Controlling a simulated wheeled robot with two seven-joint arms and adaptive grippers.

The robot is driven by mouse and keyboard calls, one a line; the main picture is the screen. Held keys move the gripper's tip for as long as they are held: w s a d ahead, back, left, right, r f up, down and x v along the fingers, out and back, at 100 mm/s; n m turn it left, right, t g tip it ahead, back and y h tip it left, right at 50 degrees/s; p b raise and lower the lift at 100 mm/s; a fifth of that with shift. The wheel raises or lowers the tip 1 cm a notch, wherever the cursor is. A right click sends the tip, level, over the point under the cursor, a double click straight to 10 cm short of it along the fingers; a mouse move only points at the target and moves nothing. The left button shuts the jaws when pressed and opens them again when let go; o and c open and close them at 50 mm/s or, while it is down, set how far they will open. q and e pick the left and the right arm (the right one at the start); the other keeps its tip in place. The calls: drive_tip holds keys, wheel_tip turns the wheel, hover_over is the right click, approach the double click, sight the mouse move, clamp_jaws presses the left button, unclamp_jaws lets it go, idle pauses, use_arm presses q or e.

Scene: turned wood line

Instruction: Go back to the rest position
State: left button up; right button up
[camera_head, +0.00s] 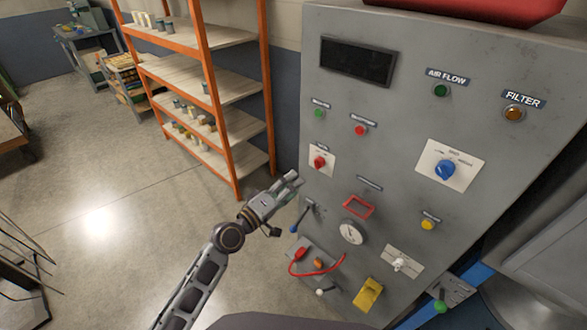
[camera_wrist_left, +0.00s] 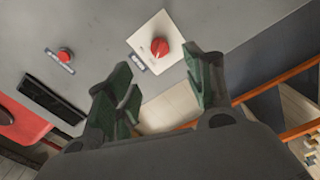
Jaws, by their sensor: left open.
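My left gripper (camera_head: 288,186) is raised in front of the left edge of the grey control cabinet (camera_head: 400,120). It is just below and left of a red rotary knob (camera_head: 320,162) on a white plate. In the left wrist view, its two green-padded fingers (camera_wrist_left: 165,80) are apart with nothing between them. The red knob (camera_wrist_left: 160,47) shows beyond the fingertips there, apart from them. My right gripper is not in view.
A blue-ended lever (camera_head: 296,227) sticks out close below the gripper. A red cable (camera_head: 320,270) loops lower on the cabinet. An orange-framed shelf (camera_head: 238,193) stands behind to the left. The floor (camera_head: 100,215) left of my arm is mostly clear.

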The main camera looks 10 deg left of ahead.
use_arm(q)
drive_tip(key=shift+m, duration=0.3)
